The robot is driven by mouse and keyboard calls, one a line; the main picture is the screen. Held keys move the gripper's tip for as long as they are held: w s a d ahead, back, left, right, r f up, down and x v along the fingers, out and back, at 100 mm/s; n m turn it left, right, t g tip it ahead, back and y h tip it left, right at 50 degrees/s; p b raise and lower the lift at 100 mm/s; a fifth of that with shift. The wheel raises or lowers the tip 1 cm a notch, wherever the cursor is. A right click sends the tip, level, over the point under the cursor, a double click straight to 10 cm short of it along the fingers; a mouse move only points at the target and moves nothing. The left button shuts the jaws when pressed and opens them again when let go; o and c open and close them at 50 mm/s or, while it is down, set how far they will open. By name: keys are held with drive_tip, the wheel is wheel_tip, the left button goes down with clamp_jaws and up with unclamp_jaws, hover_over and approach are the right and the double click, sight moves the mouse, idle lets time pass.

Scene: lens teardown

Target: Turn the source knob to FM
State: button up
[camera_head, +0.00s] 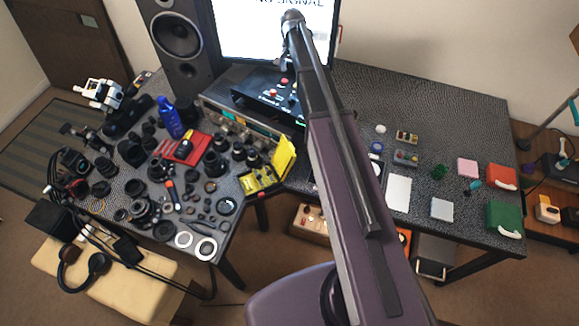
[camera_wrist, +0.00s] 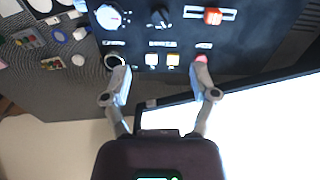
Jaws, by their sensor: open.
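A dark control panel (camera_wrist: 182,38) fills the top of the wrist view. It carries a large white knob (camera_wrist: 108,16) with a red mark, a small black knob (camera_wrist: 158,18), and a dark round knob or socket (camera_wrist: 115,60). The labels are too small to read, so I cannot tell which is the source knob or where it points. My gripper (camera_wrist: 161,68) is open and empty, its fingers spread over the lower edge of the panel. The left fingertip overlaps the dark round control; the right one overlaps a red button. Contact cannot be told. The panel (camera_head: 268,93) also shows in the head view.
The panel also has an orange slider (camera_wrist: 212,15) and two pale buttons (camera_wrist: 151,59). A lit monitor (camera_head: 262,35) stands behind, with a speaker (camera_head: 180,35) to its left. Lens parts crowd the left table. A yellow case (camera_head: 283,160) stands open near the front.

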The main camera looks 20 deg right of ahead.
drive_tip(key=s+a+f+n+b, duration=0.4)
drive_tip(key=s+f+b, duration=0.6)
drive_tip(key=s, duration=0.4)
drive_tip(key=s+a+f+n+b, duration=0.4)
drive_tip(key=s+f+b, duration=0.6)
drive_tip(key=s, duration=0.3)
drive_tip(key=shift+s+a, duration=0.4)
drive_tip(key=shift+a, duration=0.15)
